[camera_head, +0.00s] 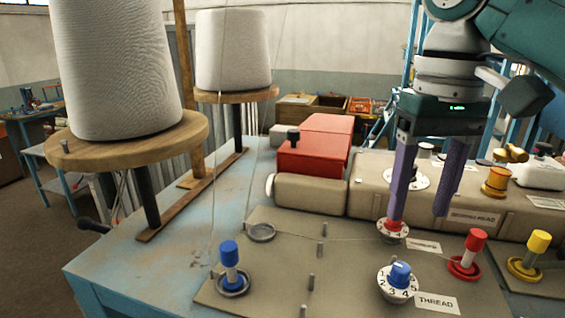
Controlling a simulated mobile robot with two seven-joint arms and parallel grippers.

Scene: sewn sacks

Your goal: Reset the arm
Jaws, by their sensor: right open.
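My right gripper (418,218) comes down from the upper right with its two purple fingers spread apart. One fingertip is just over a red-topped numbered dial (392,232) on the beige panel, and I cannot tell whether it touches. The other fingertip is to the right, in front of the sewing head (472,215). Nothing shows between the fingers. My left gripper is not in view.
A blue-capped numbered dial (398,282) and blue (230,255), red (472,250) and yellow (536,246) knobs stand on the panel (265,290). Two large thread cones (115,65) stand at the left on wooden discs. A red box (318,145) is behind. Thin thread crosses the panel.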

